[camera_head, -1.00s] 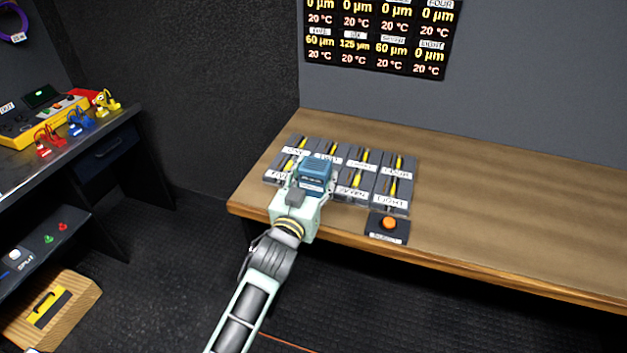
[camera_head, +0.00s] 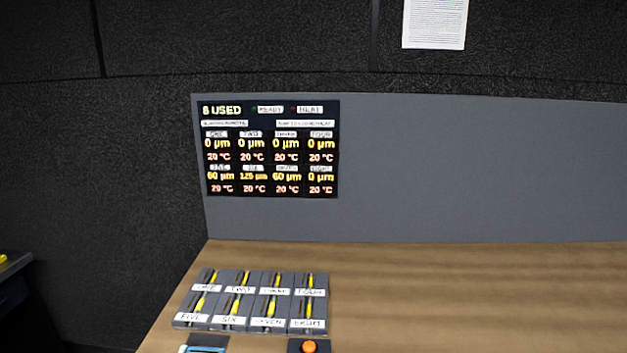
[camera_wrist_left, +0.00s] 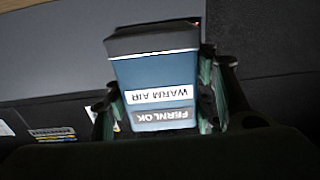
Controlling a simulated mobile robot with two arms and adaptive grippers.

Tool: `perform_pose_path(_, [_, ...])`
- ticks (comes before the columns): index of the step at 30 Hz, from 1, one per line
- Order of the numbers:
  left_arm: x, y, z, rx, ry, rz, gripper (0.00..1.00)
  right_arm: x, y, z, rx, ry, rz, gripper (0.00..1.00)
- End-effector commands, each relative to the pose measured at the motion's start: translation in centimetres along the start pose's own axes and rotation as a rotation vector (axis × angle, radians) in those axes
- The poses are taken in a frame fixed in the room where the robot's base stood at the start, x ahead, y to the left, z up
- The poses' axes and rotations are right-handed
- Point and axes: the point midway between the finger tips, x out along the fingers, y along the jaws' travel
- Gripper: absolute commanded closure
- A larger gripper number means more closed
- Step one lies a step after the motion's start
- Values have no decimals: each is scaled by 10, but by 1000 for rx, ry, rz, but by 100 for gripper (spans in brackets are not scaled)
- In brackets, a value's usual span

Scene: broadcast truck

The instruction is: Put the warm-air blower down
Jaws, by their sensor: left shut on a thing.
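In the head view only a blue edge of the blower (camera_head: 205,348) shows at the bottom, just in front of the labelled modules. What lies under the blower is hidden. My right gripper is in neither view.
Two rows of dark modules (camera_head: 250,300) with yellow parts sit on the wooden bench (camera_head: 450,290). An orange button box (camera_head: 309,347) is right of the blower. A display (camera_head: 270,150) reads 8 USED. The bench is clear to the right.

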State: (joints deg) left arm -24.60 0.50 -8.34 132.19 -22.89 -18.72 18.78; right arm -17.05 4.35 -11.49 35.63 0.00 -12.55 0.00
Motion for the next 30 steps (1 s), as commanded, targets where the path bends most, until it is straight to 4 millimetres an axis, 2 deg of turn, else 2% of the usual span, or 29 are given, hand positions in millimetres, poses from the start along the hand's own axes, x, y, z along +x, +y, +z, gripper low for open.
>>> perform_pose_path(1, [-11,-1,-5,0,2,-3,89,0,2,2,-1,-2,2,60])
perform_pose_path(6, [-29,-4,-12,-1,1,-10,89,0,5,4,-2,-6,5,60])
perform_pose_path(11, [-52,-4,-1,-6,-5,-11,89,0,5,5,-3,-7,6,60])
perform_pose_path(18, [-93,-4,14,-4,-3,-11,89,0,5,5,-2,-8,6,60])
perform_pose_path(23, [-106,-4,16,-1,1,-11,89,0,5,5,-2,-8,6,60])
perform_pose_path(30, [-108,-4,15,1,5,-11,89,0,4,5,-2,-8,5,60])
